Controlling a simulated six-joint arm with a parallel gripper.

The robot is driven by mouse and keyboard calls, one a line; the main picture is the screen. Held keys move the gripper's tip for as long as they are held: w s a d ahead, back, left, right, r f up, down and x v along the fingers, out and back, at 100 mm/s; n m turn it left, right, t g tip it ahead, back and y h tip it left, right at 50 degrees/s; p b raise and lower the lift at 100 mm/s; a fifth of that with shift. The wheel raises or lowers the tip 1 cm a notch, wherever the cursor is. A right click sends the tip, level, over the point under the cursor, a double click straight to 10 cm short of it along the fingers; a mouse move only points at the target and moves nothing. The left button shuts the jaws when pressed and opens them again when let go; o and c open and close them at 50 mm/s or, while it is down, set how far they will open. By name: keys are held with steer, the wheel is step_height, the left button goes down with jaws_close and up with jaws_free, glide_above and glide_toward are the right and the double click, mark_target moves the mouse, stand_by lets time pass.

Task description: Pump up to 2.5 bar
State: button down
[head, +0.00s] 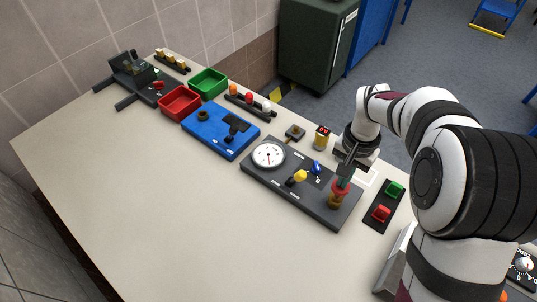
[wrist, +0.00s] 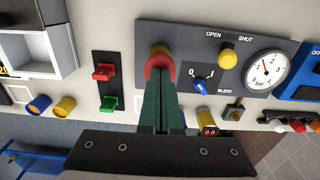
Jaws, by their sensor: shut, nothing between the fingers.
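The dark pump panel (head: 300,190) lies on the bench. At its right end stands a pump with a red-orange top (head: 339,189) and a brass-coloured body. My gripper (head: 344,181) is shut with nothing in it, its green fingers pointing down at the pump top. In the wrist view the fingertips (wrist: 162,84) overlap the red-orange top (wrist: 158,62); I cannot tell whether they touch. The round white gauge (head: 268,155) is marked in bar; its exact reading is too small to tell. A yellow knob (wrist: 228,60) sits by OPEN and SHUT, a blue knob (wrist: 200,84) by BLEED.
A plate with a green switch (head: 395,188) and a red switch (head: 381,213) is right of the panel. A yellow cylinder with a red display (head: 322,137) stands behind. A blue tray (head: 220,140) and red and green bins lie left. The front bench is clear.

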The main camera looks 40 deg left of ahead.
stand_by(0.3)
steer(key=shift+f, duration=2.05)
steer(key=shift+r, duration=2.05)
steer(key=shift+f, duration=1.1)
steer(key=shift+r, duration=1.1)
steer(key=shift+r, duration=3.05)
